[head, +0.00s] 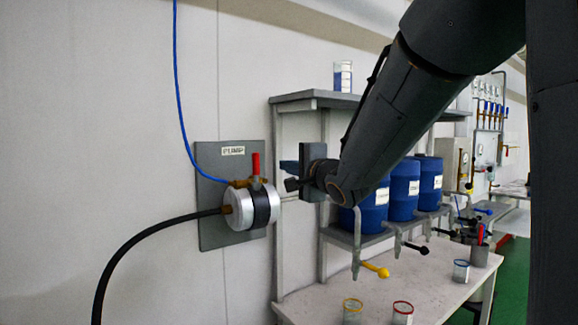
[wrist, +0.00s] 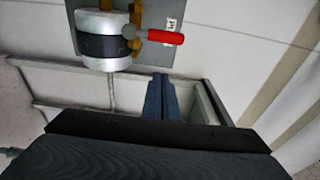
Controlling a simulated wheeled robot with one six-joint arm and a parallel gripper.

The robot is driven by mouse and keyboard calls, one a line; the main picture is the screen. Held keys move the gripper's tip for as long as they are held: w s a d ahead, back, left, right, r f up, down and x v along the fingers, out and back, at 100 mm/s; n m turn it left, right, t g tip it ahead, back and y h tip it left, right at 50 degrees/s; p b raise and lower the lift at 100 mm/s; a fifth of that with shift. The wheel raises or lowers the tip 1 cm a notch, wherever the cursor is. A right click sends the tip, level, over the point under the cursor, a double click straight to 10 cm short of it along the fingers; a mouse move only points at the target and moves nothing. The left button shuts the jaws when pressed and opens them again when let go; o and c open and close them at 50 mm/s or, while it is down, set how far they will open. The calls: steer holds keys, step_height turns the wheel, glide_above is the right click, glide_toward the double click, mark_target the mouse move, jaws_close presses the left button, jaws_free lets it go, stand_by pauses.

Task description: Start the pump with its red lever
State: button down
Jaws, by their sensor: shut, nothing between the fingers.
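The pump (head: 251,207) is a silver and black cylinder on a grey wall plate (head: 215,160). Its red lever (head: 256,164) points straight up in the head view. In the wrist view the pump (wrist: 104,40) is at the upper left and the red lever (wrist: 165,38) points right. My gripper (head: 283,174) is to the right of the lever in the head view, apart from it. In the wrist view my gripper's blue fingers (wrist: 161,84) are together and empty, below the lever in the picture.
A black hose and a thin blue line (head: 178,80) run to the pump. To the right, a grey rack (head: 281,200) holds several blue drums (head: 404,190) with taps above a bench (head: 420,275). Several clear cups stand on the bench. The wall left of the pump is bare.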

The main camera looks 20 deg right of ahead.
mark_target(256, 170)
steer(key=w+a+p, duration=0.3)
steer(key=w+a, duration=0.1)
steer(key=shift+w+a, duration=0.15)
steer(key=shift+a, duration=0.2)
